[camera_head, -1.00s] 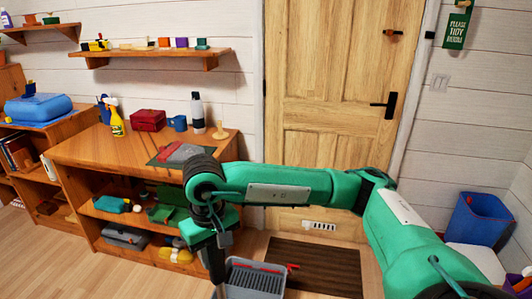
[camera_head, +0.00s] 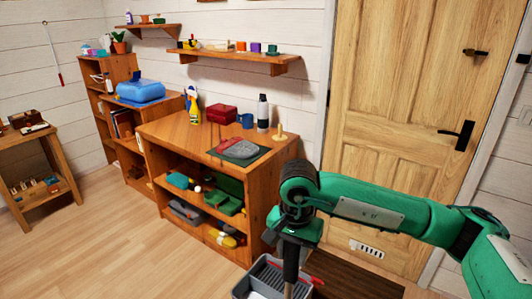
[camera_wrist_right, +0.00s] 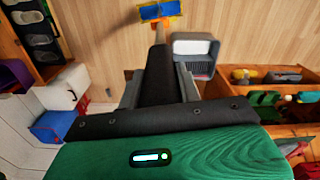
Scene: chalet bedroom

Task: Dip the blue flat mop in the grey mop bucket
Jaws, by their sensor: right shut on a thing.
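My right gripper (camera_head: 291,243) is shut on the mop's handle (camera_wrist_right: 159,75) and points down. In the right wrist view, the handle runs away from the jaws to the blue flat mop (camera_wrist_right: 160,10), which has yellow parts. The grey mop bucket (camera_wrist_right: 195,48) stands on the floor, to the right of the mop head in that view, with a dark ribbed grid. In the head view, the bucket (camera_head: 244,289) is at the bottom edge, partly cut off, and the handle hangs in front of it. The mop head is out of the head view. My left gripper is not in view.
A wooden shelf unit (camera_head: 160,131) with cleaning items stands behind the bucket, close to my right arm. A dark doormat (camera_head: 350,280) lies before the wooden door (camera_head: 400,110). The wooden floor (camera_head: 110,235) at left is clear.

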